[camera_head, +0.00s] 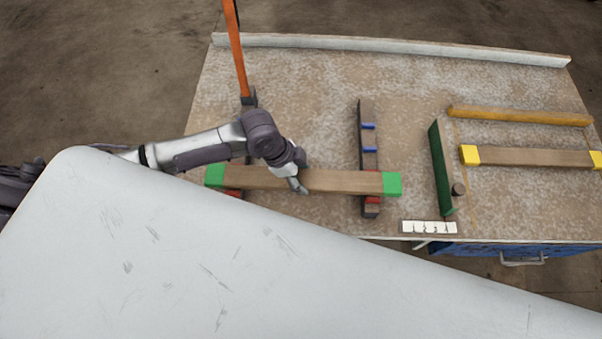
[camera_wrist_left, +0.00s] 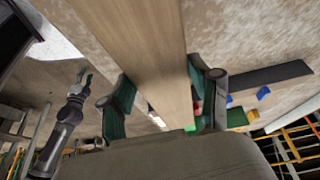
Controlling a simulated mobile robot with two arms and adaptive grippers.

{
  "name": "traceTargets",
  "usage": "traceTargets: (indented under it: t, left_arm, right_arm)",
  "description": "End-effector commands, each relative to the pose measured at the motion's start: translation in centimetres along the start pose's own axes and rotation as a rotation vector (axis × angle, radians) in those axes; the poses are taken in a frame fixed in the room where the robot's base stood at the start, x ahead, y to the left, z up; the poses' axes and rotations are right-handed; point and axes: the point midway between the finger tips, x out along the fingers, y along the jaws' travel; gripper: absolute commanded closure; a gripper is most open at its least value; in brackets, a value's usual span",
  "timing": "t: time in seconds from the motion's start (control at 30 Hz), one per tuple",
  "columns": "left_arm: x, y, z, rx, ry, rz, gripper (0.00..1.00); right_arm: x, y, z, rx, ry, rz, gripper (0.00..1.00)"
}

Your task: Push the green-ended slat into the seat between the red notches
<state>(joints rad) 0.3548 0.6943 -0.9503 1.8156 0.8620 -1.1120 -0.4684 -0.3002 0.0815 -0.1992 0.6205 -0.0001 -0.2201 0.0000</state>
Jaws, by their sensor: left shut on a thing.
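The green-ended slat (camera_head: 340,181) lies across two dark notched rails. My left gripper (camera_head: 298,184) is shut on the slat near its middle. In the left wrist view the slat (camera_wrist_left: 145,45) runs between the two fingers of my left gripper (camera_wrist_left: 165,100). The right rail (camera_head: 367,110) has blue notches and red notches (camera_head: 372,199); red shows at the slat's front edge there. The left rail is mostly hidden by the arm and slat, with some red notch (camera_head: 233,193) showing. I cannot tell how deep the slat sits. My right gripper (camera_wrist_left: 83,80) shows small in the left wrist view.
A green upright board (camera_head: 440,168) stands right of the right rail. Beyond it lie a yellow-ended slat (camera_head: 530,157) and an ochre bar (camera_head: 520,116). An orange handle (camera_head: 236,45) rises behind the left rail. A pale surface hides the front left. The table's back middle is clear.

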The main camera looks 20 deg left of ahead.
Motion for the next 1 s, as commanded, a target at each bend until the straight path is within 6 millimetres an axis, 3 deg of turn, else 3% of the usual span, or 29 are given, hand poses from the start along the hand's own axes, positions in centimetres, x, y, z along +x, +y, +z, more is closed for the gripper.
traceTargets:
  t: [0.9,0.93,1.0]
  left_arm:
    - [1.6,0.0,0.6,0.0,0.002,-0.001,0.89]
    - [1.5,0.0,0.5,0.001,0.002,-0.001,0.33]
    - [1.5,0.0,0.5,0.0,0.002,-0.001,0.21]
  right_arm:
    - [0.9,-0.3,0.0,0.0,0.001,-0.004,0.6]
    - [0.9,-0.3,0.0,0.0,0.001,-0.004,0.6]
    - [0.9,-0.3,0.0,0.0,0.001,-0.004,0.6]
